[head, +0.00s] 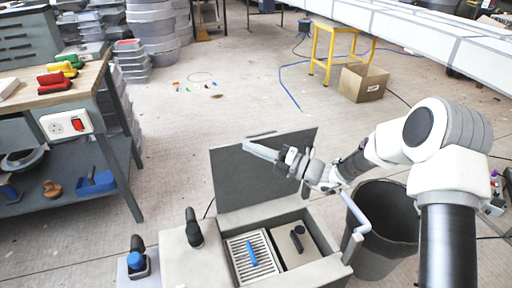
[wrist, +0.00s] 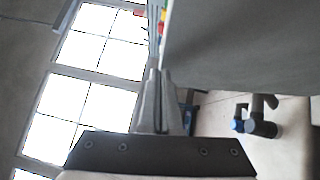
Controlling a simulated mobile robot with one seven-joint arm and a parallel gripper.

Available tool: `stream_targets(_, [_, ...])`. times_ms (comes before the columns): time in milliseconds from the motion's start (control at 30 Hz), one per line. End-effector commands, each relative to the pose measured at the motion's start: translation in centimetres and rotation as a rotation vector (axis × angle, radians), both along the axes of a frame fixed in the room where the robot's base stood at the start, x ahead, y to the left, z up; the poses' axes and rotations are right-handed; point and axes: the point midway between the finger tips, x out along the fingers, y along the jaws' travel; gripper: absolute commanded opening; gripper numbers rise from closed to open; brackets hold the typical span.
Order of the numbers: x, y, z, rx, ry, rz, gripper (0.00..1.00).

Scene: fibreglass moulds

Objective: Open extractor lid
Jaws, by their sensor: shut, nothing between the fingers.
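The extractor (head: 185,262) is a pale box at the bottom centre of the head view. Its grey lid (head: 240,185) stands raised, nearly upright, along the back of the opening. Inside show a white slatted grille (head: 238,262) with a blue-handled tool (head: 251,254) and a dark handle-like piece (head: 297,238). My gripper (head: 246,147) is shut and empty, in front of the lid's upper part in the picture. In the wrist view the shut fingertips (wrist: 155,75) are beside the edge of a large grey panel, likely the lid (wrist: 245,45); contact cannot be told.
A dark bin (head: 383,240) stands right of the extractor, beneath my arm. A workbench (head: 95,85) with red, yellow and green tools is at left. A cardboard box (head: 362,83) and yellow stand (head: 330,55) are at the back. The floor between is mostly clear.

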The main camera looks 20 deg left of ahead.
Motion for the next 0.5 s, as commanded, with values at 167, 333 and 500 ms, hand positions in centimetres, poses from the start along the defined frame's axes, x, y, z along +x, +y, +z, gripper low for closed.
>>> stream_targets(167, [1.7, 1.6, 1.2, -0.04, 0.046, 0.002, 0.0])
stream_targets(333, [3.7, 3.2, 1.7, -0.083, 0.099, 0.001, 0.0])
stream_targets(500, [5.5, 4.8, 1.7, -0.126, 0.15, 0.002, 0.0])
